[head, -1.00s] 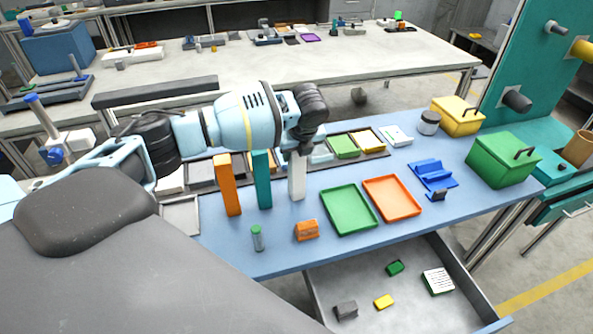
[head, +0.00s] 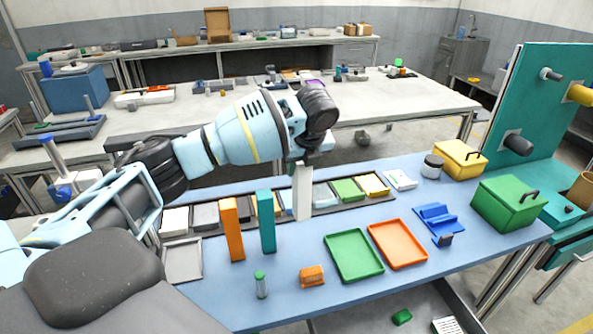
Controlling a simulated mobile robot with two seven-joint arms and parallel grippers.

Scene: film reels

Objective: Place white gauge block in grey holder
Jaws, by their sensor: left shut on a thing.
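The white gauge block (head: 302,198) is a tall upright slab. My left gripper (head: 303,166) is shut on its top end and holds it above the blue table, in front of a dark rack. A tall orange block (head: 232,229) and a teal block (head: 267,222) stand upright to its left. A grey piece (head: 205,215) sits in the rack's left part, and a grey tray (head: 182,262) lies at the table's left; I cannot tell which is the grey holder. My right gripper is not in view.
A green tray (head: 354,256) and an orange tray (head: 398,244) lie right of centre. A green-capped vial (head: 261,285) and a small orange block (head: 312,276) are near the front edge. A blue cradle (head: 438,218) and a green box (head: 509,204) stand at the right.

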